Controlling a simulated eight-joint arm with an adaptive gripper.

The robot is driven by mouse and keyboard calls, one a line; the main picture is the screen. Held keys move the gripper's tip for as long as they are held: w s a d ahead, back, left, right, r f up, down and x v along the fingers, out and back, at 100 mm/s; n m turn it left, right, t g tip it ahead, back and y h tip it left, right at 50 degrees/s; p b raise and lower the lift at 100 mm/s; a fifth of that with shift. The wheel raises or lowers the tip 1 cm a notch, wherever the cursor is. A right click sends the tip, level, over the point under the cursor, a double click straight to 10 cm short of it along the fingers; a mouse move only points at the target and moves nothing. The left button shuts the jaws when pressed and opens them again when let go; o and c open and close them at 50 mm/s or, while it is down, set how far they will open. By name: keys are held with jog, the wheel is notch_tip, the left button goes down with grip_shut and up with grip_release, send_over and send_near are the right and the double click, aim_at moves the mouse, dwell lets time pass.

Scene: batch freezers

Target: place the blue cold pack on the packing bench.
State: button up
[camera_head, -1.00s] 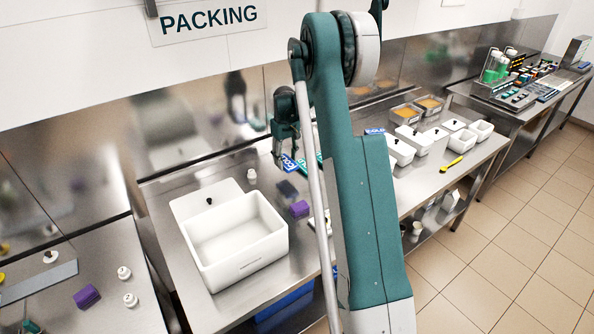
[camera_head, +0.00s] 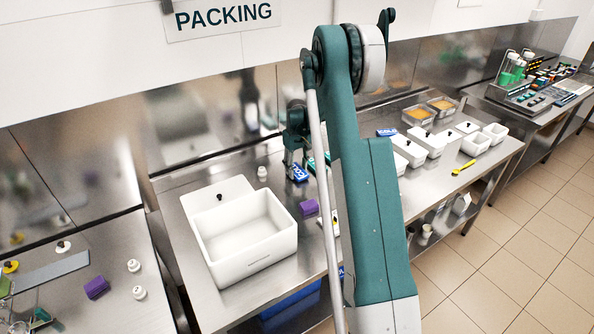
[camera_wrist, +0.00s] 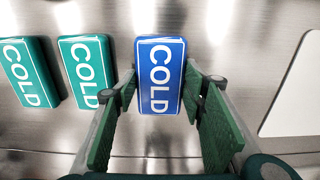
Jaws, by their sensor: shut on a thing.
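The blue cold pack (camera_wrist: 160,75), lettered COLD, is between the fingertips of my gripper (camera_wrist: 160,92) in the wrist view. The gripper is shut on its sides. In the head view the pack (camera_head: 298,173) is below my gripper (camera_head: 296,158), at or just above the steel packing bench (camera_head: 225,303), under the PACKING sign. I cannot tell whether its underside touches the steel. Two teal cold packs (camera_wrist: 88,70) (camera_wrist: 28,72) lie to its left in the wrist view. My arm partly hides this area in the head view.
A large white bin (camera_head: 243,238) stands left of the gripper, with a white bottle (camera_head: 262,173) and a purple block (camera_head: 308,207) nearby. Another blue pack (camera_head: 387,132) and several white tubs (camera_head: 432,145) stand right of my arm. A white edge (camera_wrist: 295,90) shows at right in the wrist view.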

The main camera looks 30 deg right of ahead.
aim_at(297, 170)
jog(key=shift+f, duration=0.2)
jog(key=shift+f, duration=0.15)
jog(key=o, duration=1)
notch_tip(297, 170, up, 12)
jog(key=shift+r, duration=0.15)
dwell(0.3)
dwell(0.3)
